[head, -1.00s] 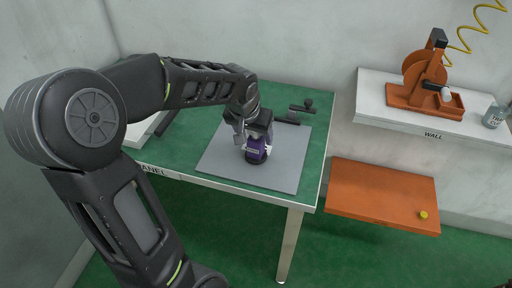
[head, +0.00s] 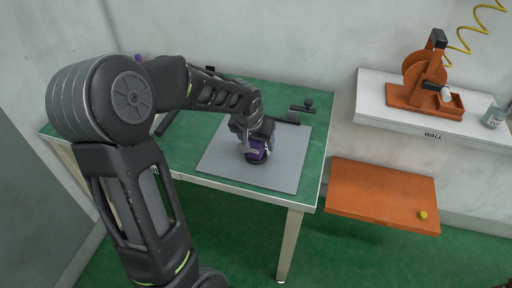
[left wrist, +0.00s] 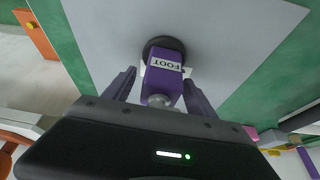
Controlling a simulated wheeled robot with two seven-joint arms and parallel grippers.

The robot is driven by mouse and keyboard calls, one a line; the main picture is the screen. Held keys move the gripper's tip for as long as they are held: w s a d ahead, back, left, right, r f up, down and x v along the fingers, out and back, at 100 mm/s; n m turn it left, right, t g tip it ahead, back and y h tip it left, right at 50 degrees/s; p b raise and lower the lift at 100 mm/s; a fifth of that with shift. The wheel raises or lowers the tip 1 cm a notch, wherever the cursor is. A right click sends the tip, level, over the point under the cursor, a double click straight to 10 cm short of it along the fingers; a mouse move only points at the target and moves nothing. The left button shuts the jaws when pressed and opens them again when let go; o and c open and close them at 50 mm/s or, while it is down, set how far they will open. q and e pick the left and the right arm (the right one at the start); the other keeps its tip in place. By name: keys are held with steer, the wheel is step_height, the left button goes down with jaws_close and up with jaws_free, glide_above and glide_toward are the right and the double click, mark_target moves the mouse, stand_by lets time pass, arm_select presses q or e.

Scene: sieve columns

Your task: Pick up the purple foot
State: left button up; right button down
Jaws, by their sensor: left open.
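The purple foot (head: 257,151) stands on the grey mat (head: 222,165) on the green table, with a dark round base under it. In the left wrist view the purple foot (left wrist: 162,80) shows its white "FOOT" label and a black disc at its far end. My left gripper (head: 259,140) is over the foot from above. In the left wrist view its two purple fingers (left wrist: 160,88) are apart, one on each side of the foot, with gaps visible. The arm partly hides the foot in the head view. My right gripper is not in view.
A dark bracket with a knob (head: 300,108) lies at the mat's back edge. An orange panel (head: 380,193) with a yellow knob is right of the table. A white wall shelf (head: 375,108) holds an orange device (head: 425,80) and a grey can (head: 493,117).

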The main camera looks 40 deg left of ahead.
arm_select(q)
jaws_close()
stand_by(0.8)
